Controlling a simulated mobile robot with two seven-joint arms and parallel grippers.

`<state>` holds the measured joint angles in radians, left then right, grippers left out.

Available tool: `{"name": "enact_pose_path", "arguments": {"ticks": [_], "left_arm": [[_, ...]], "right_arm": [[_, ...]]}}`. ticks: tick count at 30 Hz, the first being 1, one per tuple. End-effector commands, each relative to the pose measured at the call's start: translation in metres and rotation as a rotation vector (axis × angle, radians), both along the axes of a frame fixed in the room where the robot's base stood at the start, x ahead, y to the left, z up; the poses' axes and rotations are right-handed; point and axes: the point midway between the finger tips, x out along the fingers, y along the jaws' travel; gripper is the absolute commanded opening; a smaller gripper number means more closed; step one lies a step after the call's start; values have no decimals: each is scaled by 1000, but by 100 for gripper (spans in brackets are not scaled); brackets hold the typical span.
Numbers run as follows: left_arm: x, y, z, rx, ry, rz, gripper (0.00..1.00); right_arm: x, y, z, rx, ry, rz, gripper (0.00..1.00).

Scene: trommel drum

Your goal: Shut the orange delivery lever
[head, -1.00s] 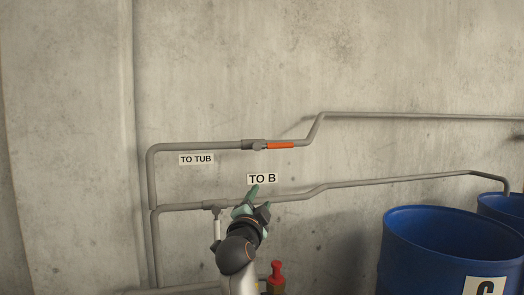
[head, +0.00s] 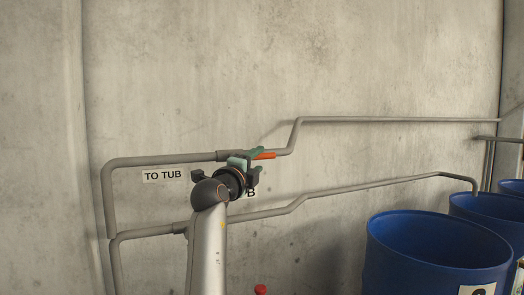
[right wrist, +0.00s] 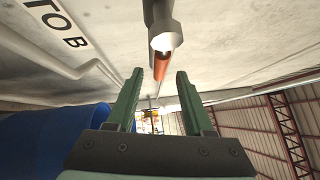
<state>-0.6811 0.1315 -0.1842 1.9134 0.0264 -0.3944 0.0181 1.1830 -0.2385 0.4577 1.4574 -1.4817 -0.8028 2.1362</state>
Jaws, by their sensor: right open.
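The orange delivery lever (head: 264,155) is on the upper grey pipe and lies along it in the head view. My right gripper (head: 249,160) is at the lever's valve end and hides part of it there. In the right wrist view the lever (right wrist: 163,64) shows just beyond the open green fingertips of that gripper (right wrist: 158,76), roughly in line with the gap between them. I cannot tell whether the fingers touch it. My left gripper is not in view.
The upper pipe (head: 160,160) and lower pipe (head: 340,187) run along the concrete wall. A "TO TUB" label (head: 162,175) is left of my arm. Blue drums (head: 425,255) stand at the lower right. A red knob (head: 261,289) shows at the bottom.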

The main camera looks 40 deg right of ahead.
Motion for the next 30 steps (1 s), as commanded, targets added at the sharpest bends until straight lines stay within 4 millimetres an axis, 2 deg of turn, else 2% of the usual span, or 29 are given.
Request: {"name": "enact_pose_path", "arguments": {"ticks": [1, 6, 12, 19, 30], "left_arm": [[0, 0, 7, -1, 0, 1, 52], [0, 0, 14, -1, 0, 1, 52], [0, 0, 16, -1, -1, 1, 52], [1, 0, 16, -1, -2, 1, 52], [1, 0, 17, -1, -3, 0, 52]], "right_arm": [[4, -9, 5, 0, 2, -2, 52], [14, -29, 6, 0, 1, 0, 52], [19, -37, 6, 0, -1, 1, 52], [19, -37, 5, 0, -1, 1, 52], [19, -36, 5, 0, 0, 1, 10]]}}
